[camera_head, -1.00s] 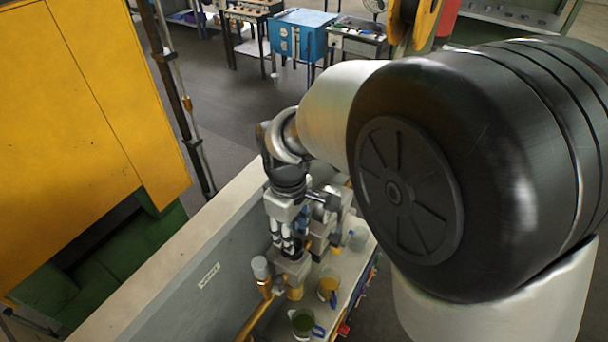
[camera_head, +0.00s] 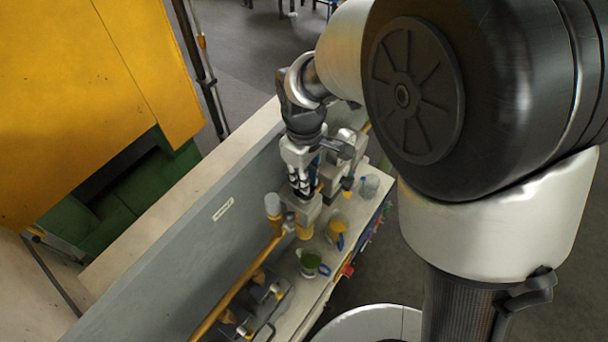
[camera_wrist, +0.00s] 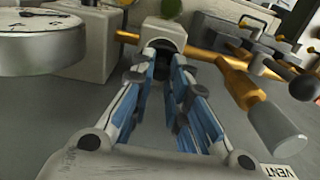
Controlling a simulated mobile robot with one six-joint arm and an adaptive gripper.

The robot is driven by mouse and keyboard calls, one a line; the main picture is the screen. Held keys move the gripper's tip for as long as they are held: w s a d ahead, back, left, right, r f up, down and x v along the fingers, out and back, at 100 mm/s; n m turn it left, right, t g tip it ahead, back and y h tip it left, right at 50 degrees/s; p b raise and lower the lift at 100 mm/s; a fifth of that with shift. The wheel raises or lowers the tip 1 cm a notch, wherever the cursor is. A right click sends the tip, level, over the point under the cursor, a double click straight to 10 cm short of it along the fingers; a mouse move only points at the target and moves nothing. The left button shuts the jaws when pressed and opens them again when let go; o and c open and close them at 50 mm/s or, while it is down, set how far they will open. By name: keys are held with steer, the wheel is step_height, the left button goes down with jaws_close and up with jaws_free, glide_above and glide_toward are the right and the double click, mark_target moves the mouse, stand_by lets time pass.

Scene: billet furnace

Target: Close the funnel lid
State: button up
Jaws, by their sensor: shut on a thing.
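My gripper (camera_head: 303,190) points down at the fittings on the narrow bench. In the wrist view its blue-and-white fingers (camera_wrist: 166,58) converge on a small pale grey piece (camera_wrist: 166,32) with a dark opening. This piece seems to be part of the funnel and its lid, but the fingers hide much of it. The gripper is closed on it. I cannot tell the lid's angle. A grey block (camera_head: 305,212) with a brass-coloured lower part sits just below the fingers in the head view.
A brass pipe (camera_head: 234,288) with a grey-capped handle (camera_head: 272,204) runs left of the gripper. Jugs with green (camera_head: 310,262) and yellow (camera_head: 337,230) contents and a clear jug (camera_head: 369,187) stand on the bench. A grey wall panel (camera_head: 200,245) borders it. A round grey gauge (camera_wrist: 40,42) is close in the wrist view.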

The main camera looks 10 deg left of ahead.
mark_target(313, 190)
jaws_close()
steer(key=y+b, duration=0.1)
steer(key=b, duration=0.1)
steer(key=d+f+y+b, duration=0.1)
steer(key=b, duration=0.2)
steer(key=t+y+b, duration=0.1)
steer(key=b, duration=0.2)
steer(key=shift+s+d+f, duration=0.2)
steer(key=shift+f, duration=0.1)
steer(key=b, duration=0.3)
steer(key=y+b, duration=0.1)
steer(key=b, duration=0.2)
steer(key=shift+s+d+f+t, duration=0.15)
steer(key=shift+d+f+t, duration=0.15)
steer(key=shift+t, duration=0.1)
steer(key=shift+y+b, duration=0.4)
steer(key=shift+b, duration=0.2)
steer(key=shift+s+d+y+b, duration=0.15)
steer(key=shift+y+b, duration=0.15)
steer(key=shift+b, duration=0.8)
steer(key=o, duration=0.7)
jaws_free()
steer(key=shift+o, duration=0.3)
